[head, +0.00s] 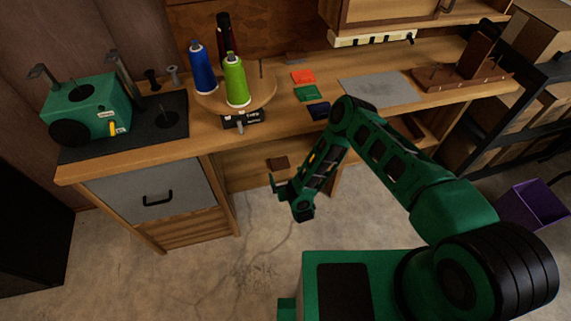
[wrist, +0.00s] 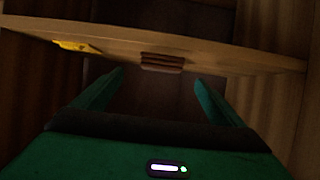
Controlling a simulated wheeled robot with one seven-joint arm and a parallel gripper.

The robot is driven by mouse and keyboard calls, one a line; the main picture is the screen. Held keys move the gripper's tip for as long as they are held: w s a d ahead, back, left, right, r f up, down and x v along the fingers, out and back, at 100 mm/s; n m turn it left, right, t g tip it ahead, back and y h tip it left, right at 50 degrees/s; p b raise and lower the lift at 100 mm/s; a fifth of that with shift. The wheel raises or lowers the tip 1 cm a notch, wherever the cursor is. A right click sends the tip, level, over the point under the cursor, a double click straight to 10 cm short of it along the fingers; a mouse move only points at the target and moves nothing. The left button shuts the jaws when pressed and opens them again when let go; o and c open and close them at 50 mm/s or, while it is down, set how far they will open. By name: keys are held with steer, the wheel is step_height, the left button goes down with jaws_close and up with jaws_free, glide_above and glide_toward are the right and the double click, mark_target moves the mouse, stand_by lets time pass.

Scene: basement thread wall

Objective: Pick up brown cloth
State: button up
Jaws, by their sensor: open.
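The brown cloth (head: 278,163) lies as a small folded piece on the lower shelf under the workbench. In the wrist view the cloth (wrist: 162,62) shows layered edges at the front of a wooden board, ahead of my gripper and roughly centred between the fingers. My gripper (head: 279,183) is under the bench top, just in front of the shelf in the head view. In the wrist view my gripper (wrist: 158,82) is open and empty, its two green fingers apart. The fingers are short of the cloth, with a gap between.
The workbench top (head: 440,98) is above my gripper. The lower shelf (head: 245,172) sits between the drawer cabinet (head: 155,195) and a wooden leg. A yellow item (wrist: 75,46) lies on the board left of the cloth. The floor (head: 255,265) in front is clear.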

mark_target(280, 163)
steer(key=x, duration=0.5)
steer(key=shift+w+a, duration=0.2)
steer(key=shift+a, duration=0.1)
steer(key=shift+r+x, duration=0.2)
steer(key=shift+x, duration=2.45)
steer(key=shift+w, duration=0.1)
steer(key=c, duration=1.1)
